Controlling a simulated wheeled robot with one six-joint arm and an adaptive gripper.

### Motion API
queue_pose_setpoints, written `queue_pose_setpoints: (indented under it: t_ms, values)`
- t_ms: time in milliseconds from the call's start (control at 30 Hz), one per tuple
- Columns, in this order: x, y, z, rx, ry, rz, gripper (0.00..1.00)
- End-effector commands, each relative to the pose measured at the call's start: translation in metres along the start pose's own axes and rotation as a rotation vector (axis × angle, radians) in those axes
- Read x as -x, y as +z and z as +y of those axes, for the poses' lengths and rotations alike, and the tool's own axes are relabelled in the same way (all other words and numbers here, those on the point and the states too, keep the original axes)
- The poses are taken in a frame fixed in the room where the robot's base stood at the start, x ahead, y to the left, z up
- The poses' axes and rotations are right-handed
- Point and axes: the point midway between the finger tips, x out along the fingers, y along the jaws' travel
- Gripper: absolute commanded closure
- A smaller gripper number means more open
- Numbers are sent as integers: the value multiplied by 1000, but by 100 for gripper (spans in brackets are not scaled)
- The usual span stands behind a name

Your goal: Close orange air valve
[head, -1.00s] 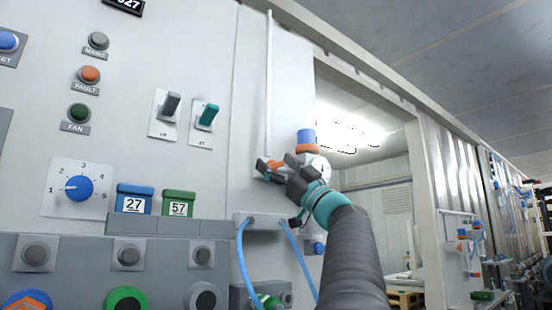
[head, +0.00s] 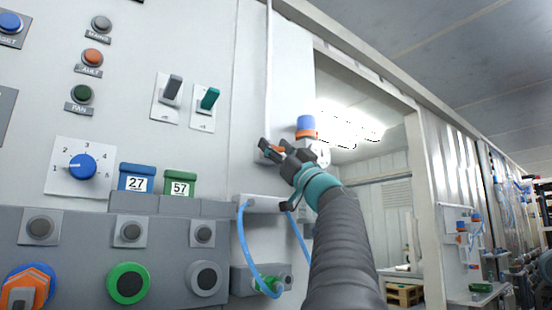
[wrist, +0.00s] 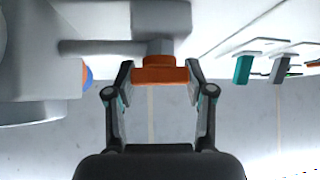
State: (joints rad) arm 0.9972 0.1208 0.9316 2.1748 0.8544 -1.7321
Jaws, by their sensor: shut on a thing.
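The orange air valve handle (wrist: 160,72) shows in the wrist view as a short orange bar on a grey stem, in front of a grey block (wrist: 160,16). My gripper (wrist: 158,80) has one finger at each end of the bar and is shut on it. In the head view my gripper (head: 273,150) reaches the panel from the lower right, and a bit of the orange handle (head: 277,150) shows between its fingers. The rest of the valve is mostly hidden by the gripper there.
A blue and orange cap (head: 306,128) stands just right of my gripper. Blue hoses (head: 242,245) hang below it from a grey bracket (head: 262,203). Grey (head: 172,90) and green (head: 208,99) switches sit on the panel to the left. A doorway opens at the right.

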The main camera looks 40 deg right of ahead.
Motion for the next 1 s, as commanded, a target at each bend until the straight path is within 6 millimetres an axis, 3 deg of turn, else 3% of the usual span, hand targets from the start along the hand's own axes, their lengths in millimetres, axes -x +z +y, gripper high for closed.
queue_pose_setpoints:
  t_ms: [233, 633, 667, 767, 1000]
  values:
    - [2, 2, -1, -107, 105, 0, 82]
    - [1, 0, 1, -130, 129, 1, 82]
    - [1, 0, 1, -129, 129, 1, 44]
    - [0, 0, 1, -129, 128, 1, 21]
    - [0, 0, 1, -128, 127, 1, 21]
